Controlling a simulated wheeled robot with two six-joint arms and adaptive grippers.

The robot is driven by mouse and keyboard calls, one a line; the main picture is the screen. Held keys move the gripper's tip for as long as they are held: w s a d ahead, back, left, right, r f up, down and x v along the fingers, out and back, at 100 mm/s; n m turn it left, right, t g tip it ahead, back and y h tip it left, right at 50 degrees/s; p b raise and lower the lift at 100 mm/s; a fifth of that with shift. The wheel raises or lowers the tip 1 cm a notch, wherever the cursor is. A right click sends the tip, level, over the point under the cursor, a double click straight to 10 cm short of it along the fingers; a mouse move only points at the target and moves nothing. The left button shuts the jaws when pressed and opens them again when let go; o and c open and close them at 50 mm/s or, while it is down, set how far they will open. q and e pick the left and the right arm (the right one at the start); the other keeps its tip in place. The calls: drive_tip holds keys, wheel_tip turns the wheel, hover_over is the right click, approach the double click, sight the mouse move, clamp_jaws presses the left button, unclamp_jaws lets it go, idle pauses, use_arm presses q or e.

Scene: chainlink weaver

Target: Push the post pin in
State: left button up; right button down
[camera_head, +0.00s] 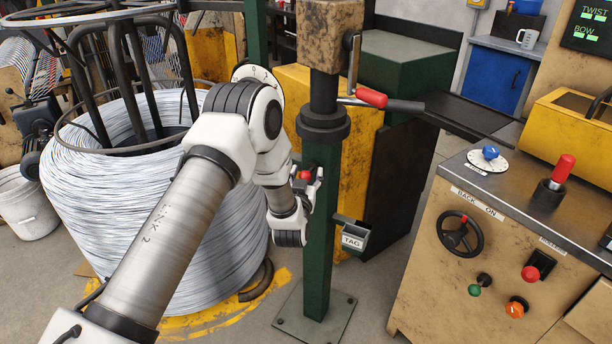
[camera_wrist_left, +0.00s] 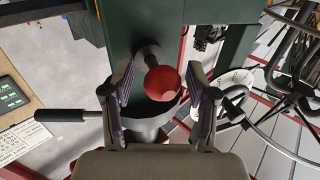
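The post pin shows as a red ball knob (camera_head: 304,175) on a short metal stem, sticking out of the side of the dark green post (camera_head: 318,250). In the left wrist view the red knob (camera_wrist_left: 162,83) sits between my left gripper's fingers, its stem (camera_wrist_left: 149,53) running to the green post face. My left gripper (camera_head: 308,178) is open at the post, with a finger on either side of the knob (camera_wrist_left: 160,75). Gaps show between the knob and both fingers. How deep the pin sits in the post is hidden. My right gripper is not in view.
Above the gripper, the post carries a black collar (camera_head: 323,124), a red-handled lever (camera_head: 371,97) and a black-gripped bar (camera_head: 400,106). A tag holder (camera_head: 352,238) juts out at right. A large wire coil (camera_head: 150,215) stands close at left. A control console (camera_head: 520,235) stands at right.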

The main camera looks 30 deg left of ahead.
use_arm(q)
drive_tip(key=v, duration=1.2)
